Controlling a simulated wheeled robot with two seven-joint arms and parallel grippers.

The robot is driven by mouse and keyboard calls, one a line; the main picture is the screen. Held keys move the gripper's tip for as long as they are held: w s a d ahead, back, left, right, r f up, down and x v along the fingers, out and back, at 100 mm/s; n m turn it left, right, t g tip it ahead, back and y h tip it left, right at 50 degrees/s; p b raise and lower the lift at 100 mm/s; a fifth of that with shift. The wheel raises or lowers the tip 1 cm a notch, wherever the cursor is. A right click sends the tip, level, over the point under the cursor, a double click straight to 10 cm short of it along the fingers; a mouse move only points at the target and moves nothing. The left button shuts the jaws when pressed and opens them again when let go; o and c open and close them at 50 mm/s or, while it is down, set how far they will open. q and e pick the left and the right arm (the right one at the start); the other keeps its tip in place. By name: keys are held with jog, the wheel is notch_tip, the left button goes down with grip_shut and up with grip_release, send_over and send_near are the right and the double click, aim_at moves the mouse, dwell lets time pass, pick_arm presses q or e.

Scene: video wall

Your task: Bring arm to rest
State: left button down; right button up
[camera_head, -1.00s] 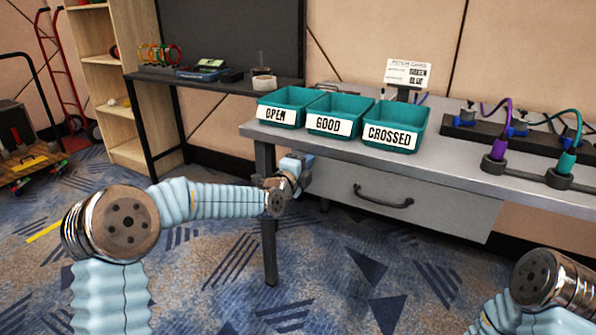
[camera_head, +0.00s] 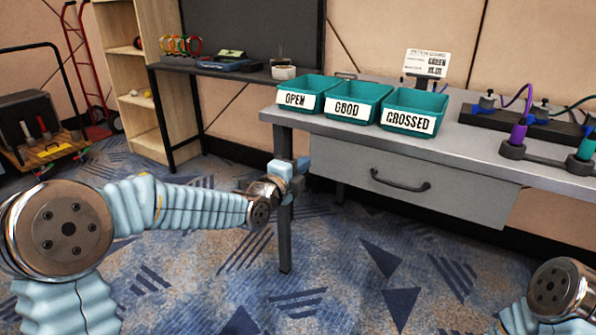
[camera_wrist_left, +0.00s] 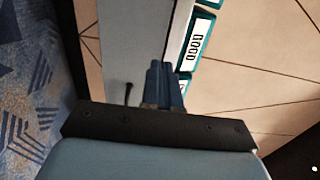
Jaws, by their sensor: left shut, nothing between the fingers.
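My left gripper (camera_head: 298,166) is at the end of my left arm, in front of the table's left front leg and below the tabletop edge. In the left wrist view its fingers (camera_wrist_left: 165,84) are together, with nothing between them. My right arm shows only in part at the lower right of the head view, and its gripper is out of view. Three teal bins labelled OPEN (camera_head: 309,93), GOOD (camera_head: 358,101) and CROSSED (camera_head: 413,111) stand in a row on the grey table (camera_head: 470,150).
The table's drawer front has a dark handle (camera_head: 400,183). Cable connectors, one purple (camera_head: 518,133), stand at the table's right. A dark bench (camera_head: 230,76) and a wooden shelf (camera_head: 130,75) stand behind at left. A cart (camera_head: 45,150) is at far left. Carpet in front is clear.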

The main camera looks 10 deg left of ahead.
pick_arm(q)
jog(key=s+d+f+n+g+y+p, duration=0.15)
jog(key=s+f+n+g, duration=0.35)
jog(key=f, duration=0.9)
jog(key=s+f+n+g+p, duration=0.35)
jog(key=s+f+n, duration=0.35)
jog(key=f, duration=0.7)
jog(key=s+f+n+g+p, duration=0.1)
jog(key=s+f+n+g, duration=0.3)
jog(key=s, duration=0.7)
jog(key=s+d+f+n+g+p, duration=0.1)
jog(key=s+f+n+g, duration=0.3)
jog(key=s+f+n, duration=0.3)
jog(key=s+f, duration=0.1)
jog(key=s, duration=0.3)
jog(key=shift+s+d+f, duration=0.15)
jog(key=shift+s+f, duration=0.05)
jog(key=shift+f, duration=0.15)
